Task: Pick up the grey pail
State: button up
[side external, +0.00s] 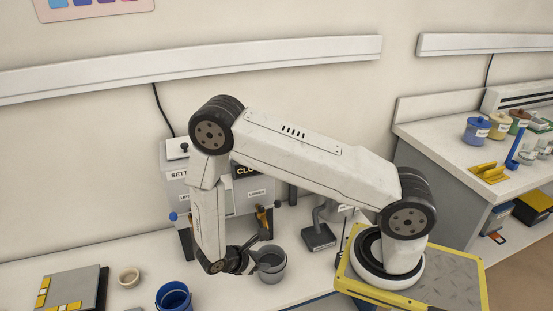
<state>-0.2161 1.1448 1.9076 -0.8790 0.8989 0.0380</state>
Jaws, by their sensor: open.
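The grey pail (271,268) stands upright on the white bench, right of the end of my arm. My gripper (252,258) is low over the bench at the pail's left side, with its dark fingers close to the pail's rim. It is open. The view does not show clearly whether a finger overlaps the rim or touches the pail. The pail's left edge is partly hidden by my gripper.
A blue bucket (173,298) and a small beige bowl (129,277) stand left of my gripper. The grey kiln (174,186) is behind my arm. A dark-based stand (319,237) is right of the pail.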

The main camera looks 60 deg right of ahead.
aim_at(280, 265)
notch_tip(280, 265, down, 7)
jog(key=s+d+n+t+h, duration=0.1)
jog(key=n+h, duration=0.2)
jog(key=n, duration=0.1)
jog(key=shift+d+t, duration=0.3)
jog(key=shift+d, duration=0.1)
jog(key=shift+x, duration=1.35)
jog(key=shift+x, duration=2.6)
jog(key=shift+w+r, duration=0.1)
jog(key=shift+c, duration=0.2)
grip_shut()
